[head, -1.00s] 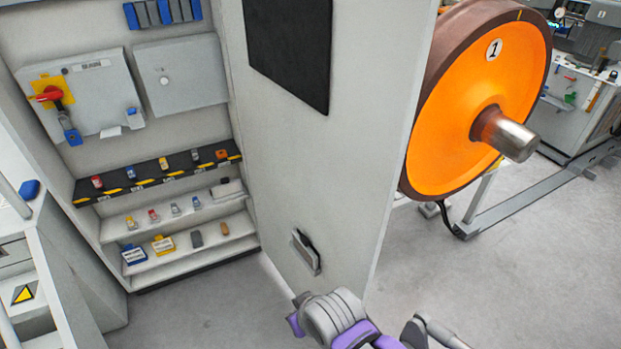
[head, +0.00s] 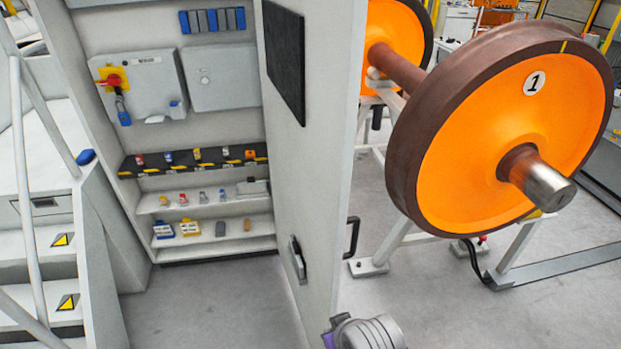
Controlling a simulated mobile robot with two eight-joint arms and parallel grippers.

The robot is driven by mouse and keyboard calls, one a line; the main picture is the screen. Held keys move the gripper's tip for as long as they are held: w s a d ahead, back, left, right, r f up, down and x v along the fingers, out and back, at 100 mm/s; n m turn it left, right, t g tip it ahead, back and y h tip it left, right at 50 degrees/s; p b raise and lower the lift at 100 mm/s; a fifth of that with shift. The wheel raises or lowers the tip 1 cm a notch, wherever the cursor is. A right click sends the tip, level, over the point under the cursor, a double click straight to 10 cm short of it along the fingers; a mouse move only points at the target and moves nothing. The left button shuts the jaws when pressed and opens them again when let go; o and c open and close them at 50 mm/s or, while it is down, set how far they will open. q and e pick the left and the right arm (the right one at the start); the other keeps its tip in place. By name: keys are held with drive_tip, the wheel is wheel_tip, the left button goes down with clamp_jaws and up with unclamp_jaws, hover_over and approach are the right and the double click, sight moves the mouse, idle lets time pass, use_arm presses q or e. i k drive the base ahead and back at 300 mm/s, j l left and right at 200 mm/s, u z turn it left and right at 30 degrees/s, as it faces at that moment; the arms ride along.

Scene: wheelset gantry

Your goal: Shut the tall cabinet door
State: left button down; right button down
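The tall cabinet (head: 100,30) stands open at the left of the head view, its shelves showing. The inner face has a black panel (head: 285,62) and a small recessed latch (head: 297,258) low down. A black bar handle (head: 352,238) sticks out beyond the door's free edge, on the outer side. A grey and purple part of my arm shows at the bottom, near the door's lower edge. No fingertips of either gripper are in view.
An orange wheelset (head: 480,150) marked 1 stands on a stand (head: 400,235) to the right of the door, close to its outer side. White steps with a railing (head: 40,200) stand left of the cabinet. The floor (head: 220,310) before the cabinet is clear.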

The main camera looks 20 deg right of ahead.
sight(312, 52)
drive_tip(key=l+u, duration=0.1)
drive_tip(key=l, duration=1.6)
